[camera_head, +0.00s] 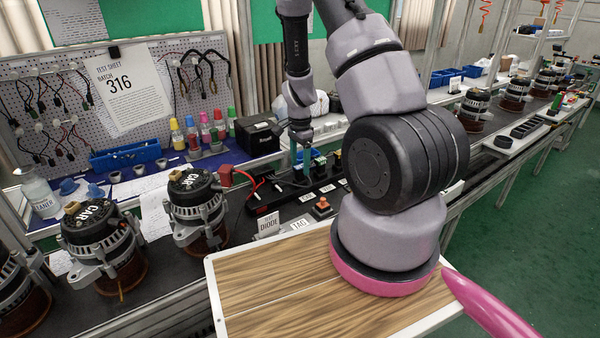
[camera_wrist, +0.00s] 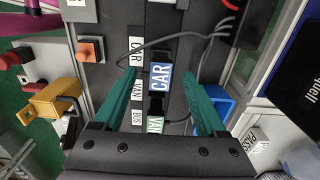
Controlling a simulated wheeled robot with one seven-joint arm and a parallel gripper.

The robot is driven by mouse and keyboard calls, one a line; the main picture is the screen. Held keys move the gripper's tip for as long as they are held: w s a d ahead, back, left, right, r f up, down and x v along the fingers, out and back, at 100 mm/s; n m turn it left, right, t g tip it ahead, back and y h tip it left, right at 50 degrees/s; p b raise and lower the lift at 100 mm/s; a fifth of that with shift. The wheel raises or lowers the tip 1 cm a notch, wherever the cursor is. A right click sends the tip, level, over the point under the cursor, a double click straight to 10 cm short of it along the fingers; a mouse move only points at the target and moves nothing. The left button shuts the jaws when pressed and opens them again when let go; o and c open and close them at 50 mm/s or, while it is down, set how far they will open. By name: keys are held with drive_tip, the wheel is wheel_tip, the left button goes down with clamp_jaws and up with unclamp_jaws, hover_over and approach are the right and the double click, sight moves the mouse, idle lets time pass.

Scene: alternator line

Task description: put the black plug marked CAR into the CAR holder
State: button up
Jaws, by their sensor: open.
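The black plug marked CAR (camera_wrist: 160,77), with a blue and white label, lies between the two green fingers of my gripper (camera_wrist: 160,73) in the wrist view. The gripper is open, and I see no clear contact with the plug. A dark cable runs near the plug's upper end. White tags reading CAR (camera_wrist: 136,51), VAN and BUS mark a black holder strip to the plug's left. A second plug, marked VAN (camera_wrist: 155,125), is partly hidden below. In the head view, my gripper (camera_head: 303,172) is down at the black strip (camera_head: 265,206); the plug is hard to make out there.
An orange button block (camera_wrist: 91,49) and a gold connector (camera_wrist: 50,102) are at the left in the wrist view. A blue box (camera_wrist: 216,106) is beside the right finger. In the head view, alternators (camera_head: 100,245) stand left and a wooden board (camera_head: 285,290) lies in front.

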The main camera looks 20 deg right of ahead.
wheel_tip(320, 180, up, 6)
drive_tip(key=shift+r, duration=0.2)
idle(0.4)
drive_tip(key=shift+r, duration=0.2)
wheel_tip(320, 180, up, 10)
drive_tip(key=a+n+t+y, duration=0.1)
drive_tip(key=a+n, duration=0.1)
drive_tip(key=a, duration=0.1)
wheel_tip(320, 180, up, 11)
drive_tip(key=n+t+y, duration=0.1)
drive_tip(key=n+t, duration=0.1)
drive_tip(key=n, duration=0.1)
hover_over(300, 166)
drive_tip(key=s+a, duration=0.5)
drive_tip(key=s+a+r+n+t, duration=0.3)
drive_tip(key=s+r+n, duration=0.3)
drive_tip(key=s+r, duration=0.7)
drive_tip(key=shift+s+n+t, duration=0.3)
drive_tip(key=shift+s+t, duration=0.3)
drive_tip(key=shift+s, duration=0.85)
